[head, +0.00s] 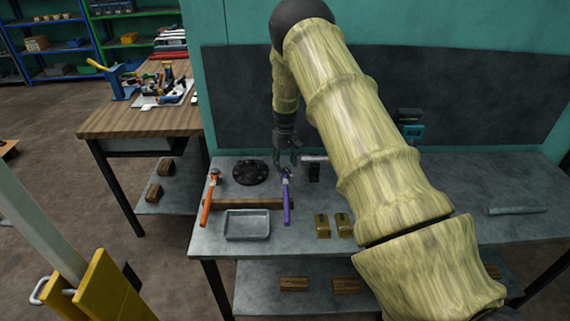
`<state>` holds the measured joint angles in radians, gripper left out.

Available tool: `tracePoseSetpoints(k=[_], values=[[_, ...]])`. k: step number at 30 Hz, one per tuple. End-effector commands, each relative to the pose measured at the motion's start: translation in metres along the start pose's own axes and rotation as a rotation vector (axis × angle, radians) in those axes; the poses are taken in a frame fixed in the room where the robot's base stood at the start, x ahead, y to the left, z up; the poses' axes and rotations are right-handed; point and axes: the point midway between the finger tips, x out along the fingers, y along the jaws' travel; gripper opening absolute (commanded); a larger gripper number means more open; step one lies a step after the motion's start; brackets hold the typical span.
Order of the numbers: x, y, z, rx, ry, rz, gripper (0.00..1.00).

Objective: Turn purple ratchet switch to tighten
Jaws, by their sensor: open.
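The purple ratchet (286,200) lies on the grey workbench (225,240), its handle pointing toward the front edge and its head at the far end. The switch on its head is too small to make out. My gripper (287,160) is open and points down just above the ratchet's head. I cannot tell whether it touches the head. An orange ratchet (208,197) lies to the left, across the left end of a wooden strip (245,203).
A black round flange (250,172) and a metal tray (247,225) lie between the ratchets. Brass blocks (322,226) sit right of the purple handle. A grey rod (516,210) lies far right. My arm hides the bench middle. A wooden table (140,121) stands at left.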

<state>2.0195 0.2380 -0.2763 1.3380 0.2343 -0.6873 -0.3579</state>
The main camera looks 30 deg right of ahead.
Motion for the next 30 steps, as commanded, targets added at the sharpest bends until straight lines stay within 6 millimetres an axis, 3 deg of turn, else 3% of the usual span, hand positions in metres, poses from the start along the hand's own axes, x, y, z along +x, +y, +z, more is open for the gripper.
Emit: tracePoseSetpoints(k=[9,19,27,30], values=[[0.021,0.0,0.0,0.0,0.0,0.0,0.51],[0.024,0.0,0.0,0.0,0.001,0.0,0.51],[0.024,0.0,0.0,0.0,0.001,0.0,0.04],[0.023,0.0,0.0,0.001,0.001,0.0,0.04]])
